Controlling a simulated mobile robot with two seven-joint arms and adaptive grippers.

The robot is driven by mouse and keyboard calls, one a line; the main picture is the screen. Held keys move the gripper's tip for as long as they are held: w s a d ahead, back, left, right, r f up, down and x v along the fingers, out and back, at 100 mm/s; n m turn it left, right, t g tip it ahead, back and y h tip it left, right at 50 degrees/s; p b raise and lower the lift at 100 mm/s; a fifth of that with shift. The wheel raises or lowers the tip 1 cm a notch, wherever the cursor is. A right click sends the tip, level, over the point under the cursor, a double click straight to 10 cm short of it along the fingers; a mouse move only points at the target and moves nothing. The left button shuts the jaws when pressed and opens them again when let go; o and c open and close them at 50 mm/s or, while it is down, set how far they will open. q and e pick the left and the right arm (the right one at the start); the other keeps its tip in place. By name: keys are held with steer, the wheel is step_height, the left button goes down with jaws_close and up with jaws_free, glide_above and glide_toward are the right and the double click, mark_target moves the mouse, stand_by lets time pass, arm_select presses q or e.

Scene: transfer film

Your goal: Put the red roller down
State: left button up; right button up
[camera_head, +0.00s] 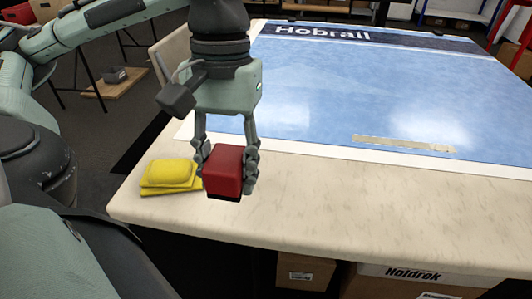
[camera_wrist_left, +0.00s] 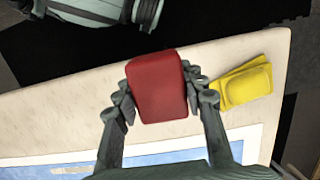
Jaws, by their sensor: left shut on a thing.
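The red roller (camera_head: 223,171) is a red block with a dark underside, seen in the head view near the table's front left edge. My left gripper (camera_head: 228,158) points down and is shut on it, with a finger on each side. In the left wrist view the red roller (camera_wrist_left: 158,86) sits between the fingertips of the left gripper (camera_wrist_left: 160,92). I cannot tell for sure whether its underside touches the table. My right gripper is in neither view.
A yellow folded cloth or pad (camera_head: 168,176) lies just left of the roller on the pale table (camera_head: 330,205). A blue printed sheet marked Hobrail (camera_head: 370,90) covers the table's back. A flat strip (camera_head: 404,144) lies on it. The table front is clear to the right.

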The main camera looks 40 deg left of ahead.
arm_select(q)
steer(key=shift+s+a, duration=0.2)
steer(key=shift+a, duration=0.1)
steer(key=shift+w, duration=0.1)
steer(key=w+f, duration=0.2)
steer(key=shift+w+d, duration=0.35)
steer(key=shift+w, duration=0.05)
steer(key=b, duration=0.1)
glide_above(282, 200)
steer(key=f, duration=0.5)
steer(key=shift+w+a, duration=0.1)
steer(key=shift+w, duration=0.1)
step_height(282, 200, down, 4)
steer(key=shift+b, duration=0.5)
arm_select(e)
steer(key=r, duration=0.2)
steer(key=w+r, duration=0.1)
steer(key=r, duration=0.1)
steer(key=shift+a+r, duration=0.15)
arm_select(q)
steer(key=o, duration=1.1)
steer(key=shift+f, duration=0.1)
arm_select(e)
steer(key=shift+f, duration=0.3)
